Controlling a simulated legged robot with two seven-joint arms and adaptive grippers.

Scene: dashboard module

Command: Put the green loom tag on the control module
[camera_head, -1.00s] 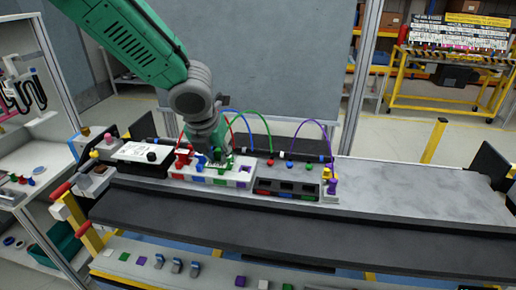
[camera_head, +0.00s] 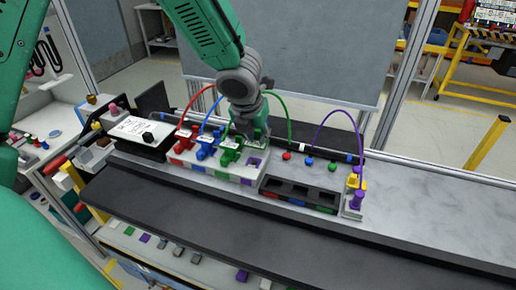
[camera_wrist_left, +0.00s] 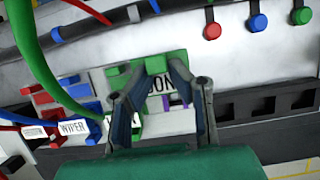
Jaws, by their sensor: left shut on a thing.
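The white control module (camera_head: 205,171) stands on the bench with red (camera_head: 182,140), blue (camera_head: 206,146) and green (camera_head: 231,151) plugs in it, each with a cable. Its purple-marked place at the right end holds no plug. My left gripper (camera_head: 252,132) is just behind the green plug, low over the module's back edge. In the left wrist view its fingers (camera_wrist_left: 152,75) are shut on a green piece (camera_wrist_left: 155,64), the green loom tag, with a white label ending in "ON". Whether the tag touches the module is unclear. My right gripper is not in view.
A black tray (camera_head: 263,188) with several colour-marked slots lies right of the module. Red (camera_head: 287,156), blue (camera_head: 309,162) and green (camera_head: 333,167) knobs stand behind it. A purple plug (camera_head: 355,201) sits on a stand at the right. Bare bench lies beyond.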

